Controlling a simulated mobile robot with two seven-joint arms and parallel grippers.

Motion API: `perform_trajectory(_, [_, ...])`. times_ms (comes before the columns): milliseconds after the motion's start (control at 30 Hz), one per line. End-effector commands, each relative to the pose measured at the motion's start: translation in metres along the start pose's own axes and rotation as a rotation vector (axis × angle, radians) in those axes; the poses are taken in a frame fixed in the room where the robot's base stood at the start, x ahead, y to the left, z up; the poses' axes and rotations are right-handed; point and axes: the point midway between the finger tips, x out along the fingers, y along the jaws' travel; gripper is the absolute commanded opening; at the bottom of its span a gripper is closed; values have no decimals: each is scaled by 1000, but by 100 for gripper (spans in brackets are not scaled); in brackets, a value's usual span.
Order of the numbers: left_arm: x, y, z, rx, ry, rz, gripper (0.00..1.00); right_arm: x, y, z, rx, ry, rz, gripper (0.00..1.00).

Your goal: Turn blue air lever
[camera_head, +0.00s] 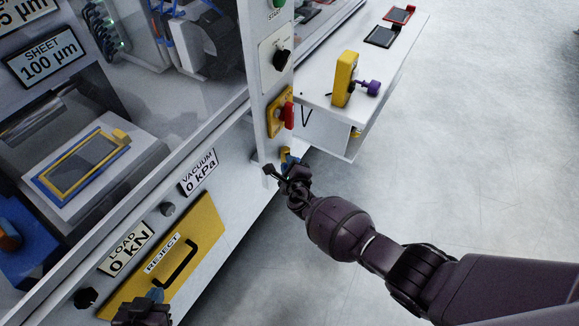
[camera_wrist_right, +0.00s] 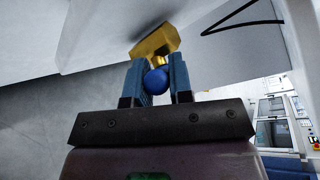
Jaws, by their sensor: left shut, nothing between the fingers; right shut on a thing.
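The blue air lever shows a round blue end (camera_wrist_right: 156,82) in the right wrist view, below a brass-yellow valve body (camera_wrist_right: 155,42). My right gripper (camera_wrist_right: 157,78) is shut on this blue end, one finger on each side. In the head view my right gripper (camera_head: 288,162) is at the lower front corner of the machine, and it and the wrist largely hide the lever. My left gripper (camera_head: 155,295) is shut and empty at the bottom edge of the head view, just below the reject drawer's handle. Most of it is cut off.
A yellow REJECT drawer (camera_head: 205,240) with a black handle is on the machine front. Above my right gripper are a red switch (camera_head: 288,115) on a yellow plate and a black knob (camera_head: 281,60). A white side table (camera_head: 385,75) projects beyond. The floor at right is clear.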

Motion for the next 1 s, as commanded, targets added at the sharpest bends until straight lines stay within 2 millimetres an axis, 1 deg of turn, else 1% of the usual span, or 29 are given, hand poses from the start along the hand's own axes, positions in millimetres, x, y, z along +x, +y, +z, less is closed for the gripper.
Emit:
perform_trajectory(33, [-1, 0, -4, 0, 7, -1, 0, 1, -5, 3, 7, 1, 3, 0])
perform_trajectory(100, [-2, -1, -5, 0, 8, -1, 0, 1, -4, 2, 16, 4, 12, 0])
perform_trajectory(567, [-1, -3, 0, 11, 0, -1, 0, 1, -3, 0, 25, 9, 23, 0])
perform_trajectory(600, [-1, -4, -1, 12, 1, -1, 0, 1, -3, 0, 25, 9, 23, 27])
perform_trajectory(733, [-1, -4, -3, 14, 6, 0, 0, 1, -2, 0, 24, 9, 23, 46])
perform_trajectory(1000, [-2, -4, -7, 14, 14, -1, 0, 0, -2, 0, 24, 9, 23, 46])
